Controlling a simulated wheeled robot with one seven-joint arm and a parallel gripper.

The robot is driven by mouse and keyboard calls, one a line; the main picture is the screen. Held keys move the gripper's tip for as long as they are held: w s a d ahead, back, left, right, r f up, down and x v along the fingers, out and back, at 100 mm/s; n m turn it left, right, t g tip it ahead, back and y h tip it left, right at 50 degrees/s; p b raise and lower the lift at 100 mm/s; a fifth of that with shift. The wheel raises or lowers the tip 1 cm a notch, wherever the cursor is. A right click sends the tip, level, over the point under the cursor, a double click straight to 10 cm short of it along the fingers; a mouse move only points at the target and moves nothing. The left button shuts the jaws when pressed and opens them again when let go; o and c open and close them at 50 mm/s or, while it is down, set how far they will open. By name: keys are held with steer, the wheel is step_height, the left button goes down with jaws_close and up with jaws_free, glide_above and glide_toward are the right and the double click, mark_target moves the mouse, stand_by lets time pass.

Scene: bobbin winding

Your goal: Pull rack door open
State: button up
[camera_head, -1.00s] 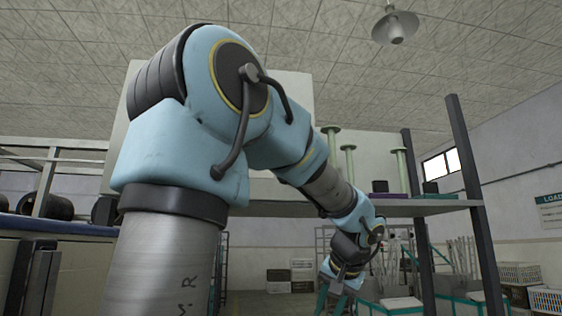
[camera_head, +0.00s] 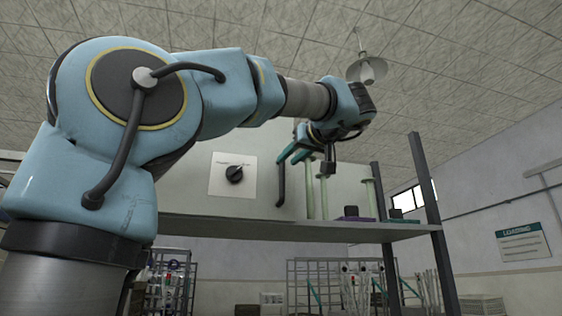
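A pale grey cabinet front (camera_head: 205,205) stands on the shelf, partly hidden behind my arm. I cannot tell whether it is the rack door. A dark upright bar (camera_head: 281,186), like a handle, shows near its right side. My gripper (camera_head: 288,156) has teal fingers and is up by the top of this bar, pointing left and down. I cannot tell whether the fingers touch the bar or are in front of it. Their gap is too small to judge. A wire rack (camera_head: 330,264) stands lower down, behind the shelf.
A white plate with a black rotary knob (camera_head: 234,174) is on the cabinet. Pale green spool posts (camera_head: 368,196) and a purple-based item (camera_head: 351,213) stand on the shelf (camera_head: 290,230) to the right. Dark posts (camera_head: 427,190) hold up its right end. A lamp (camera_head: 366,69) hangs above.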

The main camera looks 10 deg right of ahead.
mark_target(283, 164)
steer(key=p+x, duration=0.1)
steer(key=x, duration=0.3)
steer(key=shift+w+r+p, duration=0.1)
steer(key=shift+p, duration=0.2)
steer(key=shift+w+a, duration=0.15)
steer(key=shift+w, duration=0.4)
jaws_close()
stand_by(0.7)
